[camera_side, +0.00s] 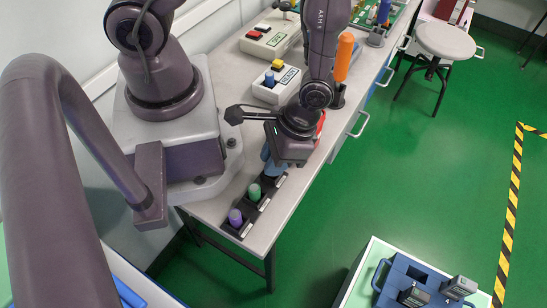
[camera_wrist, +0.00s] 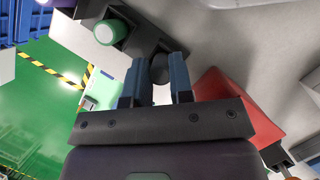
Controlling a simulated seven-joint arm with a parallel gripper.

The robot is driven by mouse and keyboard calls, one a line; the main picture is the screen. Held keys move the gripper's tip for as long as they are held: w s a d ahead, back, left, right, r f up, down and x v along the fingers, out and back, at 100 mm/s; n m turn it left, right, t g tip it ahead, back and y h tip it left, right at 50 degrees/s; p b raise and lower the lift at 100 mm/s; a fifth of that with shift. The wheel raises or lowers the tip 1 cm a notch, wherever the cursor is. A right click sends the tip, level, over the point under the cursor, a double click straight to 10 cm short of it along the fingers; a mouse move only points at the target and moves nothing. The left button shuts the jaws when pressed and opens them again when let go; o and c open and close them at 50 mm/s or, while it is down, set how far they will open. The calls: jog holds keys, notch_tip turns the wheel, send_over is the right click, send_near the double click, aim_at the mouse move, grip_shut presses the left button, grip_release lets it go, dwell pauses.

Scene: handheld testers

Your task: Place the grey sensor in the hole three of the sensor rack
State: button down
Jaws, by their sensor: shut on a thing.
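The dark sensor rack (camera_side: 244,228) lies along the near end of the bench, with a purple sensor (camera_side: 235,217) and a green sensor (camera_side: 254,192) upright in it. The green sensor also shows in the wrist view (camera_wrist: 110,32). My gripper (camera_side: 269,158) points down over the rack's far end, beyond the green sensor. In the wrist view its blue fingers (camera_wrist: 158,78) are closed on the grey sensor (camera_wrist: 160,69), at the end of the rack (camera_wrist: 144,44). My gripper hides that hole in the side view, and I cannot tell whether the sensor is inside it.
A red object (camera_wrist: 235,103) is close beside my gripper. A button box (camera_side: 270,92) and an orange-handled tool (camera_side: 344,58) stand farther along the bench. A blue tray (camera_side: 400,272) with grey devices is at the lower right. The bench's right edge is close to the rack.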

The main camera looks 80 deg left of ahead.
jog(key=shift+f, duration=0.3)
jog(key=c, duration=1)
grip_release()
jog(key=w+a+r+t, duration=0.2)
jog(key=w+r, duration=0.2)
jog(key=r, duration=0.6)
jog(key=w+a+r+t, duration=0.2)
jog(key=w+r, duration=0.1)
jog(key=r, duration=0.8)
jog(key=s+a+r+t, duration=0.1)
jog(key=a+r+t, duration=0.1)
jog(key=r, duration=0.3)
jog(key=s+a+r+t, duration=0.2)
jog(key=a+r+t, duration=0.1)
jog(key=r, duration=0.3)
jog(key=shift+s+a+t, duration=0.25)
jog(key=shift+s+t, duration=0.05)
jog(key=shift+t, duration=0.2)
